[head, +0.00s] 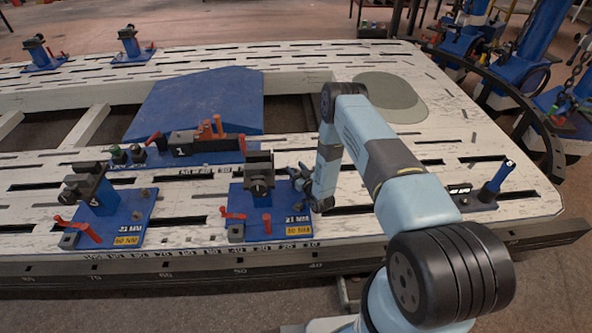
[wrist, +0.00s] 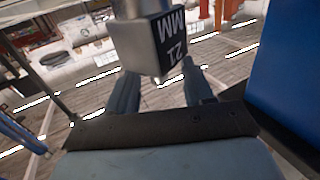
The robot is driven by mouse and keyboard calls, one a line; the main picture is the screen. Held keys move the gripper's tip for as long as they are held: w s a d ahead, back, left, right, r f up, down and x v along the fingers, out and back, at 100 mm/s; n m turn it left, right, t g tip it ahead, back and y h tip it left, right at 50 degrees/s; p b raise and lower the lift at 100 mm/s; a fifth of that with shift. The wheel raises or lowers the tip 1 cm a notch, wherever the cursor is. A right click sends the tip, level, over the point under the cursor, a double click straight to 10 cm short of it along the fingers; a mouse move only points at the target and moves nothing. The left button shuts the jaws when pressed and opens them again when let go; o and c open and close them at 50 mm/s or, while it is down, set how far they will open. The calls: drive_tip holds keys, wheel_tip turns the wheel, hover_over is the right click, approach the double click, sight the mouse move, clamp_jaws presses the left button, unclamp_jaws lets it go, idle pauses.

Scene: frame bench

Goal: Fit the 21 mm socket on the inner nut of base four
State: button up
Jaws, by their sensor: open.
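In the head view my gripper (head: 304,184) is at the right side of a front blue base (head: 277,222) with a dark clamp-like head (head: 259,175). The socket is too small to make out there. No base reads clearly as four, and I cannot pick out its inner nut.
Another blue base (head: 128,221) with a red lever stands at front left. A blue-handled tool (head: 495,178) stands at right. Two small bases (head: 131,54) stand at the far left. The pale slotted bench (head: 400,62) has clear room at back right.

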drive_tip(key=shift+s, duration=0.1)
drive_tip(key=v, duration=1.3)
drive_tip(key=shift+s+d, duration=0.25)
drive_tip(key=shift+s, duration=0.05)
